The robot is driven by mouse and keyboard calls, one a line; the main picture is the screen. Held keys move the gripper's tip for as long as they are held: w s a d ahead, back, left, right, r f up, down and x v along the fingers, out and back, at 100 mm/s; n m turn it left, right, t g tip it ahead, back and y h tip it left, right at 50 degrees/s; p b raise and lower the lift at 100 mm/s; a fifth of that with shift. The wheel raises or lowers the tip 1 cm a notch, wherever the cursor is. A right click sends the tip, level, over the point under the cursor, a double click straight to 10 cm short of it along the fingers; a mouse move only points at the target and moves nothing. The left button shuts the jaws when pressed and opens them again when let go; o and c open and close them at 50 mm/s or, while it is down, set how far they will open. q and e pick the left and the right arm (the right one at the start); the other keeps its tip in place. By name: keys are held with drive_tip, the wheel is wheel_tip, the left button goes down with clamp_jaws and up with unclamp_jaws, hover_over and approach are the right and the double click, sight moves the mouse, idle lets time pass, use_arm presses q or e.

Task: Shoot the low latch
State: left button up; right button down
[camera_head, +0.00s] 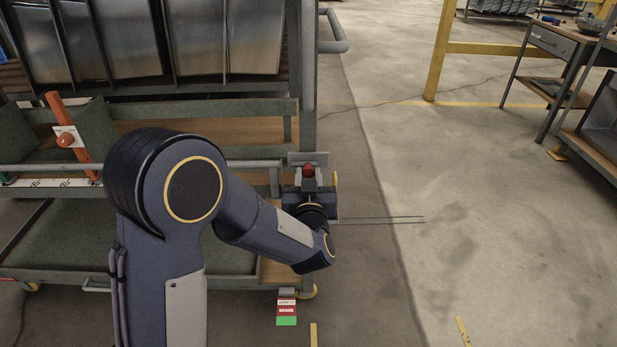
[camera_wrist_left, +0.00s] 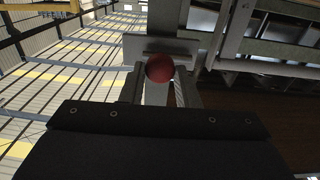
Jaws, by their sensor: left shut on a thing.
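The low latch shows as a red round knob (camera_head: 309,170) on a grey metal bracket (camera_head: 308,158) at the right end of the rack's lower rail. In the left wrist view the red knob (camera_wrist_left: 160,68) sits in front of a pale metal plate (camera_wrist_left: 165,47), close to the fingers. My left gripper (camera_head: 309,186) reaches the rack's right corner post and is shut on the latch knob. The fingertips are partly hidden by the wrist and by the dark gripper body (camera_wrist_left: 155,140). My right gripper is out of view.
The rack (camera_head: 292,60) holds several metal sinks (camera_head: 130,40) above green-topped lower shelves (camera_head: 215,225). An orange lever (camera_head: 83,160) stands on its left. A red, white and green tag (camera_head: 287,308) shows below the corner. Open floor (camera_head: 460,240) lies right, with a workbench (camera_head: 552,40) beyond.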

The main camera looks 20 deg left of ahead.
use_arm(q)
clamp_jaws()
drive_tip(key=a, duration=0.2)
drive_tip(key=s+a, duration=0.1)
drive_tip(key=shift+a+b, duration=0.4)
drive_tip(key=o, duration=0.9)
unclamp_jaws()
drive_tip(key=shift+a, duration=0.1)
drive_tip(key=shift+o, duration=0.2)
drive_tip(key=shift+s, duration=0.1)
drive_tip(key=v, duration=0.7)
drive_tip(key=shift+s+p, duration=0.35)
drive_tip(key=shift+p, duration=0.05)
